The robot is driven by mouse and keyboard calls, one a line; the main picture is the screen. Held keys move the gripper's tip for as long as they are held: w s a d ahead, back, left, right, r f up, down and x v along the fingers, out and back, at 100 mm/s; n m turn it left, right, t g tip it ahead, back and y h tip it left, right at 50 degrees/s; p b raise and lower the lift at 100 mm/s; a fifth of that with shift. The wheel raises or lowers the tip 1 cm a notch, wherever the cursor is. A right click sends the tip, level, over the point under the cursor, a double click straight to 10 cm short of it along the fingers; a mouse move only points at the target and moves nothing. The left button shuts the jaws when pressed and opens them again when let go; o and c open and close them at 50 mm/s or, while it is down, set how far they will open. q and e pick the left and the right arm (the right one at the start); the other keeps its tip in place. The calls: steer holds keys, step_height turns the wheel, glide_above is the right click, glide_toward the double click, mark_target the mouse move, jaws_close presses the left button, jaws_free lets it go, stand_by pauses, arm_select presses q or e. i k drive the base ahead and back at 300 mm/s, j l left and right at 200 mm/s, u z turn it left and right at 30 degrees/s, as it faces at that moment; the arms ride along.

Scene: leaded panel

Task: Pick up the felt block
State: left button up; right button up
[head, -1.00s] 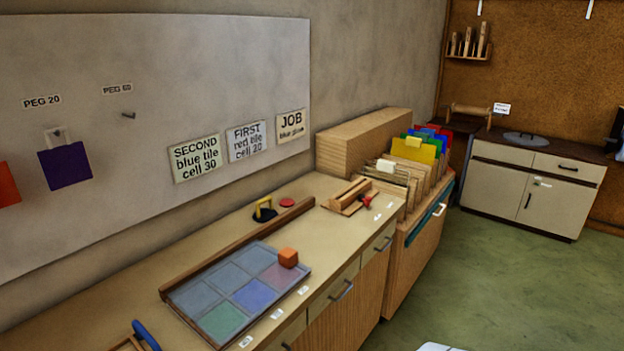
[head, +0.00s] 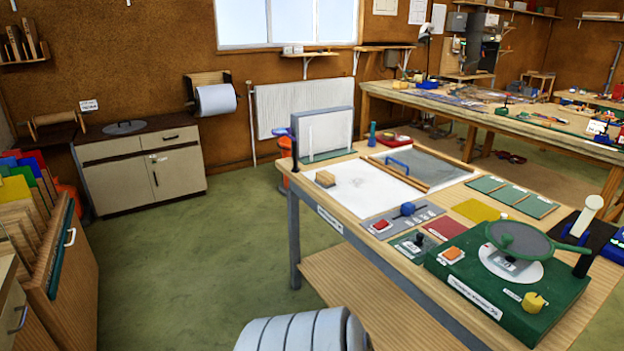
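A green unit with a round pan (head: 519,239) fills the bench's near right. An upright clear-and-white panel (head: 325,133) stands behind the block. Green floor (head: 200,260) lies open between the bench and the rack of coloured sheets (head: 45,240) at left.

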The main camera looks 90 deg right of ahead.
mark_target(326, 181)
steer(key=z, duration=2.85)
steer(key=i+j, duration=0.25)
steer(key=i, duration=0.2)
steer(key=i+j+z, duration=0.1)
steer(key=i+j, duration=0.2)
steer(key=i, duration=0.1)
